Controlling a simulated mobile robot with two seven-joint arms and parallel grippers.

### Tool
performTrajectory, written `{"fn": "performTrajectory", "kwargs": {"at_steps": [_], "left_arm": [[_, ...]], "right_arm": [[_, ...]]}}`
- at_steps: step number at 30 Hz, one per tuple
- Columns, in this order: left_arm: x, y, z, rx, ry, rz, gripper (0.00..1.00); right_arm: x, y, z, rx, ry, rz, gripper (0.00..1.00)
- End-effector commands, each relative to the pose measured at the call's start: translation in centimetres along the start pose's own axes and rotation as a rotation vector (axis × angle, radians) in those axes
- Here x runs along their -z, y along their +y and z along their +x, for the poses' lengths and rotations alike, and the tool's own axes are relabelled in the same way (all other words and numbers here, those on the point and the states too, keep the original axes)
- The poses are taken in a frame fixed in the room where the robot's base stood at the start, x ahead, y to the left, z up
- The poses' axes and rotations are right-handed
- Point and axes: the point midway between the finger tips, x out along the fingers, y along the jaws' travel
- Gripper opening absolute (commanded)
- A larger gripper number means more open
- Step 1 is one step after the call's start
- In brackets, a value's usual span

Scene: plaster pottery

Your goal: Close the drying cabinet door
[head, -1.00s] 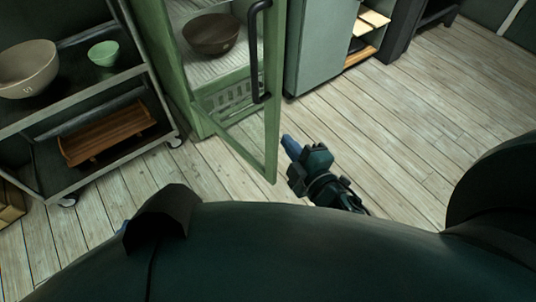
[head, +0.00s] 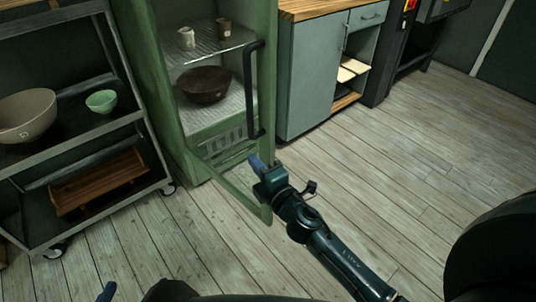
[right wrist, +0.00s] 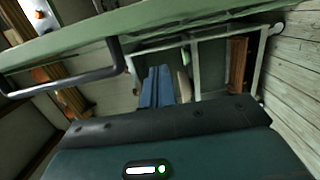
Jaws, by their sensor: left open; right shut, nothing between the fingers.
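The green drying cabinet (head: 166,110) stands with its glazed door swung open toward me. The door frame (head: 266,60) carries a long dark handle (head: 254,95). My right gripper (head: 257,164) is shut and empty in front of the lower part of the door, just below the handle; whether it touches the door is unclear. In the right wrist view its blue fingers (right wrist: 156,87) are together, with the handle (right wrist: 65,85) to their left and the green door edge above. Only a blue tip of my left gripper (head: 107,291) shows at the bottom left, apart from everything.
Inside the cabinet are a dark bowl (head: 205,85) and two small cups on a wire shelf. A dark cart (head: 100,135) with bowls and a wooden tray stands left of it. A grey cupboard (head: 308,80) stands to the right. The floor (head: 400,170) at right is clear.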

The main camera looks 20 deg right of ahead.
Motion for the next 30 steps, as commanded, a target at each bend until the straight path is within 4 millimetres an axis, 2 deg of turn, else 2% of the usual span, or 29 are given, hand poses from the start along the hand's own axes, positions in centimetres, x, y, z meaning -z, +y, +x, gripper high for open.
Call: {"fn": "performTrajectory", "kwargs": {"at_steps": [3,7,12,23,26,30], "left_arm": [[0.0,0.0,0.0,-0.001,-0.003,-0.001,0.80],[-0.1,0.1,0.0,-0.001,-0.004,-0.002,0.80],[-0.1,0.1,0.1,-0.001,-0.005,-0.002,0.80],[-0.2,0.1,0.1,-0.001,-0.005,-0.002,0.80],[-0.3,0.0,0.1,-0.001,-0.004,-0.001,0.80],[-0.4,-0.1,0.2,0.002,0.006,0.005,0.80]], "right_arm": [[-2.0,0.0,0.5,0.001,-0.003,-0.004,0.00],[-3.2,0.0,0.8,0.000,-0.001,-0.001,0.00],[-3.9,-0.1,0.9,0.001,-0.001,0.001,0.00],[-4.0,-0.1,0.9,0.000,0.001,0.001,0.00],[-4.5,-0.1,0.9,0.000,0.007,-0.002,0.00],[-6.3,-0.1,0.9,0.000,0.027,-0.006,0.00]]}}
